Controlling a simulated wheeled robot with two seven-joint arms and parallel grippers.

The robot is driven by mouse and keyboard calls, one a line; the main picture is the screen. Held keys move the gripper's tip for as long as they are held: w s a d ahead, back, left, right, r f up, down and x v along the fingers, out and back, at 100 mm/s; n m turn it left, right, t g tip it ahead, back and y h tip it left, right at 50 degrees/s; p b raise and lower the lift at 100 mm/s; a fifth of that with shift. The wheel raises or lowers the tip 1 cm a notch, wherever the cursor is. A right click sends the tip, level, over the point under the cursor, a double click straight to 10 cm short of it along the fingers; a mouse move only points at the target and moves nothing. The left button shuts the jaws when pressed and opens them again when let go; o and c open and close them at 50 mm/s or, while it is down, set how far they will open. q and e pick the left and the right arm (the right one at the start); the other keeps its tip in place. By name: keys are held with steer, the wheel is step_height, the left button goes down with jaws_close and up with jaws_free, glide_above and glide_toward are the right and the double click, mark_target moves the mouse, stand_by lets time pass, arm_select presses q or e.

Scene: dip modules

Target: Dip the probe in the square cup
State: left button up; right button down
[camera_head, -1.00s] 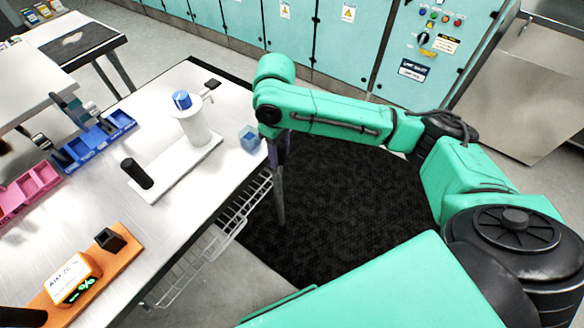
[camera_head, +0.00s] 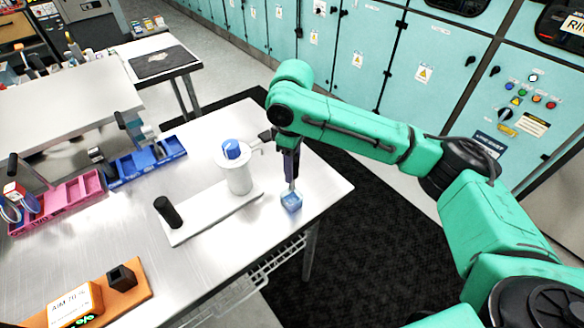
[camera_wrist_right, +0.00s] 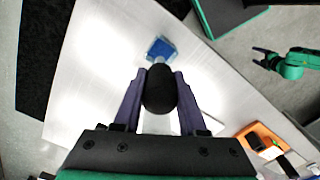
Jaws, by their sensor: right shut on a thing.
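The square cup (camera_head: 291,202) is small, blue and translucent. It stands near the right edge of the metal table and also shows in the right wrist view (camera_wrist_right: 161,49). My right gripper (camera_head: 291,165) is above it, pointing down. In the right wrist view its fingers (camera_wrist_right: 160,92) are shut on the probe's round black handle (camera_wrist_right: 159,86). A thin shaft reaches down to the cup in the head view; I cannot tell how deep its tip is. My left gripper (camera_wrist_right: 263,58) is small at the right of the wrist view, away from the cup.
A white stand (camera_head: 215,210) with a blue-topped white cylinder (camera_head: 236,170) and a black cylinder (camera_head: 168,212) is left of the cup. An orange block with a display (camera_head: 75,305), a blue tray (camera_head: 148,165) and a pink tray (camera_head: 65,198) lie farther left.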

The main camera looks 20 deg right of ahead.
mark_target(292, 185)
steer(key=shift+f+b, duration=0.75)
steer(key=shift+f, duration=0.15)
steer(key=shift+s+a+f, duration=0.1)
steer(key=shift+s+f, duration=0.1)
steer(key=shift+f, duration=0.35)
steer(key=shift+f+b, duration=0.5)
steer(key=shift+f, duration=1.4)
arm_select(q)
steer(key=f, duration=0.3)
steer(key=shift+w+d+f, duration=0.15)
steer(key=shift+w+d, duration=0.05)
steer(key=shift+w, duration=0.1)
arm_select(e)
step_height(292, 185, up, 8)
steer(key=p, duration=0.9)
steer(key=shift+f+p, duration=0.15)
steer(key=shift+p, duration=0.2)
arm_select(q)
step_height(292, 185, up, 10)
steer(key=shift+f, duration=0.25)
arm_select(e)
steer(key=shift+f, duration=0.1)
